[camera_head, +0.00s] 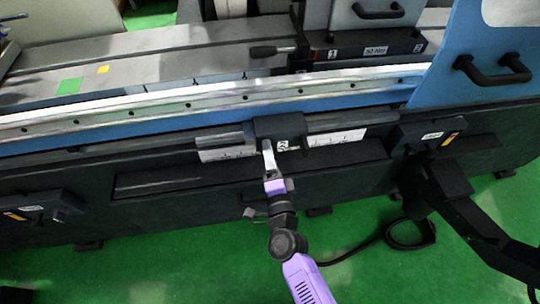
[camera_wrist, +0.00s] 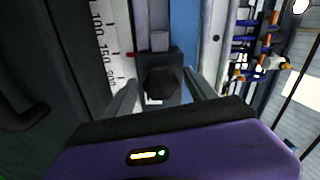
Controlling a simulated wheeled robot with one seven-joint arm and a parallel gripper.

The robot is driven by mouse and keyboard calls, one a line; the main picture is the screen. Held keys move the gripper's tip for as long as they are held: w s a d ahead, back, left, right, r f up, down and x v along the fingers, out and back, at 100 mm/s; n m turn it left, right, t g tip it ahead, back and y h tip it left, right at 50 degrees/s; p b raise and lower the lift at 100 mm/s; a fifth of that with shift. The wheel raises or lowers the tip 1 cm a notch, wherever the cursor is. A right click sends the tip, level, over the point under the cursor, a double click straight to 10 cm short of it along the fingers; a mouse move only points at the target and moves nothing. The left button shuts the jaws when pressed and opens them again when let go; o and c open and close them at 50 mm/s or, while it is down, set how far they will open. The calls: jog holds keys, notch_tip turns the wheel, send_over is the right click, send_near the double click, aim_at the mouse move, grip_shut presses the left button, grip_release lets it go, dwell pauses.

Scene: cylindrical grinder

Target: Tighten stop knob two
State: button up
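My gripper (camera_head: 268,147) is right at the front of the block in the head view and hides the knob there. In the wrist view my gripper (camera_wrist: 161,80) has its fingers apart, one on each side of the knob, with a narrow gap visible on each side. I cannot tell whether the fingertips touch the block behind.
A white scale strip (camera_head: 336,138) runs along the rail beside the block. Other dark blocks with labels stand at the right (camera_head: 432,134) and left (camera_head: 35,207). A dark arm-like bar (camera_head: 465,215) juts out at the lower right. Green floor (camera_head: 200,265) is open in front.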

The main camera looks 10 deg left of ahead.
jog(key=v, duration=0.7)
jog(key=shift+s, duration=0.4)
dwell(0.5)
jog(key=s+d+r+n+g+h, duration=0.1)
jog(key=s+d+r+n, duration=0.3)
jog(key=s+d, duration=0.3)
jog(key=s+d+r+n+h, duration=0.2)
jog(key=s+d+r+n, duration=0.2)
jog(key=s+d, duration=0.4)
jog(key=s+d+r+n+g+h, duration=0.1)
jog(key=s+d+r+n, duration=0.3)
jog(key=s, duration=1.3)
jog(key=shift+d+r+n+g+h, duration=0.35)
jog(key=shift+d+r+h, duration=0.2)
jog(key=shift+d, duration=1.35)
